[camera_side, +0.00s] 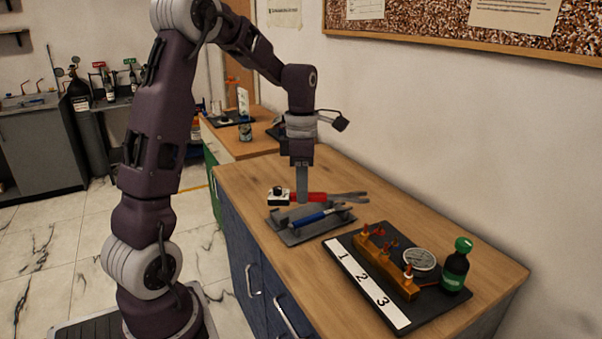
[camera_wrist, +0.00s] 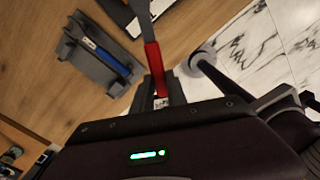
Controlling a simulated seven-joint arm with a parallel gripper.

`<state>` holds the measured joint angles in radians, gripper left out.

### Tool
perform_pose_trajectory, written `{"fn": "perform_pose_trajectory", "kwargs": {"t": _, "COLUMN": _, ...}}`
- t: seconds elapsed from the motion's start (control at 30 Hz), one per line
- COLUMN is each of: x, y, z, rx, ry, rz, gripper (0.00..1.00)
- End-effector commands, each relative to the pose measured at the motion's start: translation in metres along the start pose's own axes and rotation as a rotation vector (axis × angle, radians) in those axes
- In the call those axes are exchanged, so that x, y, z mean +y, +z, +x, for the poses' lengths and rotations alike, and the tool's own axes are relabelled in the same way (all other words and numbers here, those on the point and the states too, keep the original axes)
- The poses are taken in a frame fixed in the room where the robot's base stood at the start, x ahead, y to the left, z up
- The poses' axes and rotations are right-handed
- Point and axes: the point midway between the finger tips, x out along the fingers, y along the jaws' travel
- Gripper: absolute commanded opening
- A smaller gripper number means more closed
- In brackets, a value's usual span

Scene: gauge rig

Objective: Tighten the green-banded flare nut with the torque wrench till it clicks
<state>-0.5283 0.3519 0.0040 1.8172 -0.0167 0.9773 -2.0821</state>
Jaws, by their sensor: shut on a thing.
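My gripper (camera_side: 302,198) points down over the bench and is shut on the red handle of a tool (camera_side: 346,197) with a grey forked head. In the wrist view the red handle (camera_wrist: 154,66) runs into my gripper (camera_wrist: 170,92). I cannot tell whether the tool is clear of the bench. A blue-handled tool (camera_side: 318,217) lies in a grey cradle (camera_side: 285,234); it also shows in the wrist view (camera_wrist: 103,54). A brass block (camera_side: 384,264) with several upright copper-coloured fittings stands on a black board. I cannot make out a green band on any nut.
The black board (camera_side: 447,303) carries a white strip numbered 1, 2, 3 (camera_side: 366,282), a round gauge (camera_side: 419,259) and a dark green-capped bottle (camera_side: 456,268). A small white-and-black object (camera_side: 279,196) sits beside my gripper. Wood between cradle and wall is mostly clear.

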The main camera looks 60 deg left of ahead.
Motion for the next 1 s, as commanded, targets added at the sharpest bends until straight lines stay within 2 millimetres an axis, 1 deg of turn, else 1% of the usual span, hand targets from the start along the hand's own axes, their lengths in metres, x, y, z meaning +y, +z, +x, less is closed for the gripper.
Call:
{"fn": "perform_pose_trajectory", "kwargs": {"t": 0.03, "x": -0.010, "y": -0.001, "z": 0.000, "rx": 0.002, "ry": 0.003, "rz": 0.030, "gripper": 0.00}}
{"fn": "perform_pose_trajectory", "kwargs": {"t": 0.17, "x": -0.032, "y": -0.004, "z": 0.003, "rx": 0.010, "ry": 0.012, "rz": 0.108, "gripper": 0.00}}
{"fn": "perform_pose_trajectory", "kwargs": {"t": 0.2, "x": -0.030, "y": -0.004, "z": 0.014, "rx": 0.012, "ry": 0.008, "rz": 0.103, "gripper": 0.00}}
{"fn": "perform_pose_trajectory", "kwargs": {"t": 0.4, "x": -0.029, "y": -0.004, "z": 0.054, "rx": 0.012, "ry": 0.007, "rz": 0.100, "gripper": 0.00}}
{"fn": "perform_pose_trajectory", "kwargs": {"t": 0.47, "x": -0.029, "y": -0.004, "z": 0.064, "rx": 0.010, "ry": 0.006, "rz": 0.099, "gripper": 0.00}}
{"fn": "perform_pose_trajectory", "kwargs": {"t": 0.5, "x": -0.029, "y": -0.004, "z": 0.073, "rx": 0.011, "ry": 0.006, "rz": 0.099, "gripper": 0.00}}
{"fn": "perform_pose_trajectory", "kwargs": {"t": 0.6, "x": -0.028, "y": -0.004, "z": 0.086, "rx": 0.010, "ry": 0.008, "rz": 0.099, "gripper": 0.00}}
{"fn": "perform_pose_trajectory", "kwargs": {"t": 0.7, "x": -0.028, "y": -0.004, "z": 0.090, "rx": 0.009, "ry": 0.009, "rz": 0.098, "gripper": 0.00}}
{"fn": "perform_pose_trajectory", "kwargs": {"t": 1.0, "x": -0.028, "y": -0.003, "z": 0.090, "rx": 0.012, "ry": 0.010, "rz": 0.100, "gripper": 0.00}}
